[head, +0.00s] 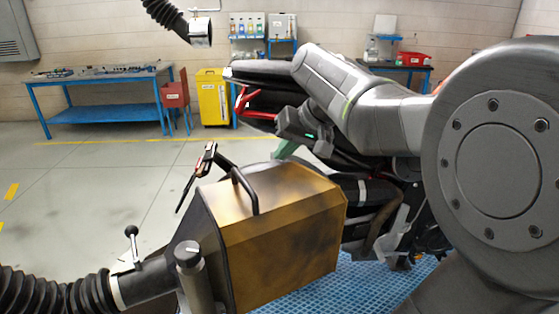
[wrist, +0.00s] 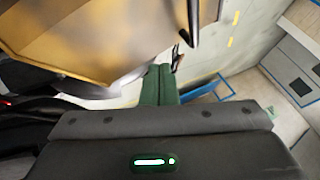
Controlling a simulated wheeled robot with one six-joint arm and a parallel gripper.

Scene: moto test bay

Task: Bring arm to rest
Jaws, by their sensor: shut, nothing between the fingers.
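My gripper (head: 284,154) is in the middle of the head view, at the end of my grey arm, which reaches in from the right. Its green fingers point down just behind the far edge of a worn yellow-brown metal hood (head: 275,215). In the wrist view the two green fingers (wrist: 160,72) lie side by side, shut and empty. The hood also shows there, above and left of the fingers (wrist: 100,30). I cannot tell whether the fingers touch it.
A dark motorcycle (head: 375,192) stands behind the hood, close under my arm. A black hose (head: 40,292) joins the hood at the lower left. A blue workbench (head: 100,100), yellow cabinet (head: 213,98) and hanging duct (head: 200,32) are farther off. The left floor is clear.

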